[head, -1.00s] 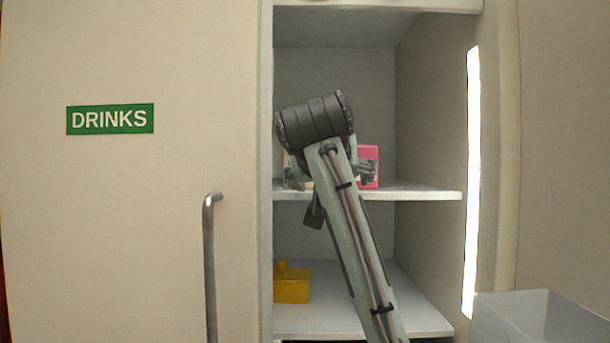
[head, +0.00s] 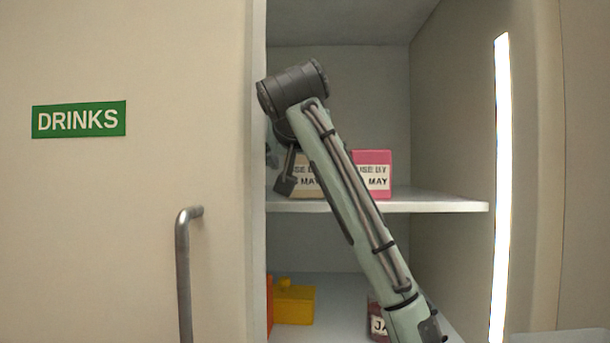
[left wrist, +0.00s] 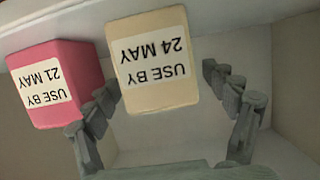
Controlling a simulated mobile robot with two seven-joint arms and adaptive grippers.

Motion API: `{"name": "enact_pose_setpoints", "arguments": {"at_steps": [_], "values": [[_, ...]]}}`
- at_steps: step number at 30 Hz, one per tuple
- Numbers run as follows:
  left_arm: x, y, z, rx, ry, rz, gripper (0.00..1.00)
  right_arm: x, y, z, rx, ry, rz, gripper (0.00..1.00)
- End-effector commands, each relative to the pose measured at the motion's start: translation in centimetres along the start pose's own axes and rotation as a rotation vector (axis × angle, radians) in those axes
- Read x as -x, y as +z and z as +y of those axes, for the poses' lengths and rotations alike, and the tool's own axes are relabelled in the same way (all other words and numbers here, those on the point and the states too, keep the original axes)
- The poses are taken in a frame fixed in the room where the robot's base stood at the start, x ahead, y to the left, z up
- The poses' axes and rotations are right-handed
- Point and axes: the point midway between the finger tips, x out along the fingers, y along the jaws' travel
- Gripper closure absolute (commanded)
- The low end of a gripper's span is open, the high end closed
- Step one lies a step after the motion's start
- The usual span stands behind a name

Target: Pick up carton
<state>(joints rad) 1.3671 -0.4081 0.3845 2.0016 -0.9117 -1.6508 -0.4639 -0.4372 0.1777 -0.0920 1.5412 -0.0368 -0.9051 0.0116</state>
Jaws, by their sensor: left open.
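A cream carton (head: 306,178) labelled "USE BY 24 MAY" stands on the middle shelf, partly covered by my left arm in the head view. A pink carton (head: 373,168) labelled "MAY" stands to its right. In the left wrist view, upside down, the cream carton (left wrist: 155,62) is in the middle and the pink carton (left wrist: 55,83), reading "21 MAY", is at left. My left gripper (left wrist: 162,82) is open, its fingers spread to either side of the cream carton. Whether they touch it I cannot tell. In the head view its fingers are mostly hidden. My right gripper is out of view.
The middle shelf (head: 440,205) is bare right of the pink carton. Below are a yellow box (head: 296,304), an orange thing (head: 269,305) and a dark red jar (head: 377,318). A door with a "DRINKS" sign (head: 79,119) and handle (head: 184,270) is at left.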

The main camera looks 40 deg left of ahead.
Motion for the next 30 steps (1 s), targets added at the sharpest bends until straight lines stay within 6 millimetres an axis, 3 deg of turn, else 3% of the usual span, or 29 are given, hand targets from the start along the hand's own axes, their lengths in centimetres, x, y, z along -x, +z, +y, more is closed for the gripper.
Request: {"name": "enact_pose_setpoints", "arguments": {"at_steps": [4,11,25,30], "values": [[-1.12,-0.05,0.04,0.000,0.001,0.001,0.16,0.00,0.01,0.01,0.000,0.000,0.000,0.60],[-1.18,-0.06,0.04,0.000,0.001,0.002,0.17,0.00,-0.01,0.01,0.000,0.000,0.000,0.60],[-1.15,-0.05,0.03,0.000,0.001,0.002,0.75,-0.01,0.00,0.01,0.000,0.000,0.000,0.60],[-1.12,-0.12,0.03,0.000,0.001,0.004,0.77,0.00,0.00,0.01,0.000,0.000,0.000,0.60]]}}
